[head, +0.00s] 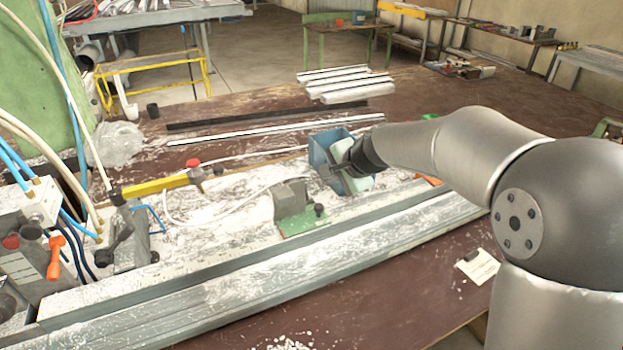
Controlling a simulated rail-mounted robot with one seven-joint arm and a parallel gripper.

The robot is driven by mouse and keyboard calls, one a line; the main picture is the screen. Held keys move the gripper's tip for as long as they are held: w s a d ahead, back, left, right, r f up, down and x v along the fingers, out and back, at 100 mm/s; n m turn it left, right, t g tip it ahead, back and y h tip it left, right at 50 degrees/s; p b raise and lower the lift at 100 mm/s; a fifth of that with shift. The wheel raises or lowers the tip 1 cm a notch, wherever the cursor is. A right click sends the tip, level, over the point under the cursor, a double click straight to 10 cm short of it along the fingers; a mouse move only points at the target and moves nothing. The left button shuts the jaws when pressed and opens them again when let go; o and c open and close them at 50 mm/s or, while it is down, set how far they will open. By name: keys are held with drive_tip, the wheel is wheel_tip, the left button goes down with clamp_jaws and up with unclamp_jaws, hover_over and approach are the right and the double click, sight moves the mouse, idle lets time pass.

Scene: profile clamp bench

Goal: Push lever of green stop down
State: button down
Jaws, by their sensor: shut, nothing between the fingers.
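A stop with a green base plate (303,222) and a grey block (291,196) stands on the chip-covered bench, left of and in front of my gripper. A small dark knob (319,209) shows at its right side; I cannot tell if this is its lever. My gripper (341,169) is shut and empty, in front of a blue box-shaped part (324,148). A pale green piece (361,183) shows just below my wrist. The fingertips are small and dark, so I cannot tell whether they touch either part.
A long metal profile rail (250,278) runs along the bench front. A yellow-handled clamp (155,187) and an orange-handled lever (54,258) stand at the left. White profiles (345,82) lie behind. A paper tag (478,266) lies at the right.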

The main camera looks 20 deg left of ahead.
drive_tip(key=p, duration=0.1)
hover_over(313, 200)
drive_tip(key=s+d, duration=0.2)
drive_tip(key=f, duration=0.5)
drive_tip(key=shift+w+f, duration=0.2)
drive_tip(key=shift+w, duration=0.05)
drive_tip(key=shift+w+a+f+p, duration=0.1)
drive_tip(key=shift+w+a+p, duration=0.65)
drive_tip(key=shift+a, duration=0.25)
drive_tip(key=shift+w+a+f, duration=0.2)
drive_tip(key=shift+w+a, duration=0.1)
drive_tip(key=shift+a, duration=0.1)
drive_tip(key=shift+w+a+f, duration=0.1)
drive_tip(key=shift+w+a, duration=0.25)
drive_tip(key=shift+w+a+f, duration=0.45)
drive_tip(key=shift+w+a, duration=0.3)
drive_tip(key=shift+w, duration=0.05)
drive_tip(key=shift+w+b+x, duration=0.15)
drive_tip(key=shift+b+x, duration=0.25)
drive_tip(key=shift+x, duration=0.35)
drive_tip(key=shift+w+b+x, duration=0.15)
drive_tip(key=shift+b+x, duration=0.25)
drive_tip(key=shift+x, duration=0.4)
drive_tip(key=shift+r, duration=0.15)
